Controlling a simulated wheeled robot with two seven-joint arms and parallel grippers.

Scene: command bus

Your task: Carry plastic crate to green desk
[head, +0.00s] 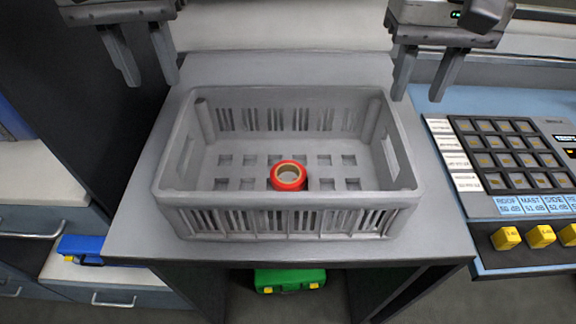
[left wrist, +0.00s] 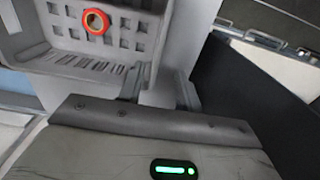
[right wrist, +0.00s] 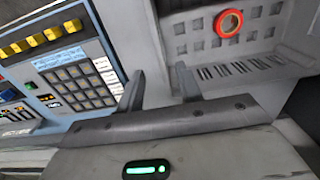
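The grey plastic crate (head: 290,205) stands upright on a grey desk (head: 145,225) in the middle of the head view. A red roll of tape (head: 288,175) lies inside it near the front wall. My left gripper (head: 152,78) is open and empty above the crate's far left side, apart from it. My right gripper (head: 420,92) is open and empty above the far right side, over the gap towards the console. The crate also shows in the left wrist view (left wrist: 95,66) and the right wrist view (right wrist: 240,70). No green desk is clearly in view.
A blue control console (head: 520,215) with buttons and yellow knobs stands close on the right. A green case (head: 290,280) sits under the desk. Drawers (head: 35,225) and a blue case (head: 82,247) are at the left. A dark panel (head: 85,110) rises left of the desk.

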